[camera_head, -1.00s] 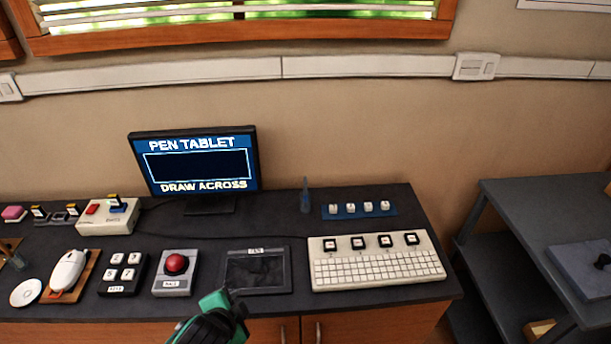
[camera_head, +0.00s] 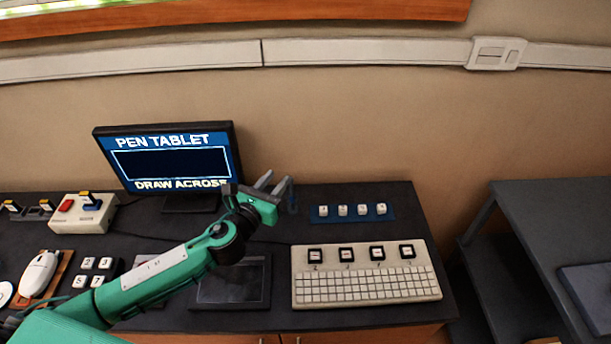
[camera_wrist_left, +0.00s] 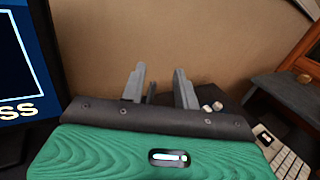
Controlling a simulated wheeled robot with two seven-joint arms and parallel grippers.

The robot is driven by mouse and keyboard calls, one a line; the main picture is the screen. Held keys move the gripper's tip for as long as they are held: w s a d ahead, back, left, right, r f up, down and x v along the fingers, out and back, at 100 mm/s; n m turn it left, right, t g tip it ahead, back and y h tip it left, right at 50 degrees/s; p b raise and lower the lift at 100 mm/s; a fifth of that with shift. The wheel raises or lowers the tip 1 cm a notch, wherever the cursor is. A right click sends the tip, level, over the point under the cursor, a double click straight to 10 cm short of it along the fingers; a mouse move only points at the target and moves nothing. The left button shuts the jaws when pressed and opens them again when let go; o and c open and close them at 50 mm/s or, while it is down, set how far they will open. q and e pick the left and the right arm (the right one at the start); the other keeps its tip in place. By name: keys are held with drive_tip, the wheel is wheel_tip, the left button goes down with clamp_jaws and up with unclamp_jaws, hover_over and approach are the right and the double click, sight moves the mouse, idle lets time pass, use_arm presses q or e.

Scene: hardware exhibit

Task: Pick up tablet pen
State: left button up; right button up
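The tablet pen (camera_head: 293,204) stands upright in a small dark holder at the back of the desk, right of the monitor. The finger of my left gripper (camera_head: 275,183) hides its upper part in the head view. The gripper is open, with its two grey fingers apart and pointing toward the back wall near the pen. In the left wrist view, the open fingers (camera_wrist_left: 160,88) show, with a slim dark shape between them close to the left finger; I cannot tell if it is the pen. My right gripper is not in view.
The monitor (camera_head: 168,160) reads "PEN TABLET, DRAW ACROSS". The drawing tablet (camera_head: 235,288) lies under my left arm. A white keyboard (camera_head: 365,288) and a blue strip with white keys (camera_head: 325,213) lie to the right. A separate grey table (camera_head: 560,215) stands further right.

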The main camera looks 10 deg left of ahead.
use_arm(q)
drive_tip(key=w, duration=0.1)
drive_tip(key=b, duration=0.2)
approach(290, 184)
drive_tip(key=a+x, duration=0.1)
drive_tip(key=x, duration=0.2)
drive_tip(key=shift+w+d+m, duration=0.4)
drive_tip(key=shift+w+d, duration=0.15)
drive_tip(key=shift+d, duration=0.05)
drive_tip(key=shift+w+d+r+p, duration=0.1)
drive_tip(key=shift+w+d+p, duration=0.1)
drive_tip(key=shift+w+p, duration=0.35)
drive_tip(key=x, duration=0.5)
drive_tip(key=shift+w, duration=0.2)
clamp_jaws()
